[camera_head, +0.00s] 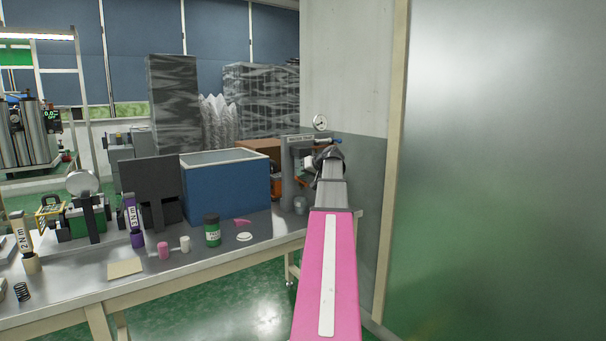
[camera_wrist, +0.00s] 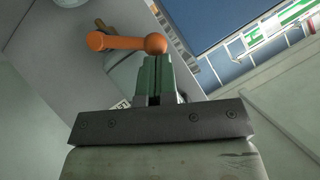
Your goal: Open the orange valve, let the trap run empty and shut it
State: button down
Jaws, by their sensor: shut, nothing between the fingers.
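The orange valve (camera_wrist: 112,42) shows in the wrist view as a bar handle with round ends, crossing a grey surface beside a brass-coloured fitting (camera_wrist: 101,23). My gripper (camera_wrist: 154,66) has its green fingers shut with nothing between them. The fingertips are right at the handle's right end and overlap it in the picture; I cannot tell whether they touch. In the head view my arm reaches to a grey stand (camera_head: 292,178) with a round gauge (camera_head: 320,122) at the bench's far right end. My arm hides the fingers there. No liquid level in the trap can be made out.
A small grey cup (camera_head: 300,205) sits at the stand's foot. A green jar (camera_head: 212,231) and small pieces lie nearer. A wall (camera_head: 360,200) closes the right side.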

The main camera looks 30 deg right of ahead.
jog(key=shift+s+a+f+n+h, duration=0.1)
jog(key=shift+a+f+n+h, duration=0.95)
jog(key=shift+h, duration=0.25)
jog(key=shift+s+a+f+n+h, duration=0.1)
jog(key=shift+a+f+n+h, duration=0.7)
jog(key=shift+n+h, duration=0.45)
jog(key=shift+w, duration=0.1)
jog(key=w+r+v, duration=0.1)
jog(key=r+v, duration=0.1)
jog(key=v, duration=1.1)
jog(key=shift+w+a, duration=0.15)
jog(key=shift+w, duration=0.1)
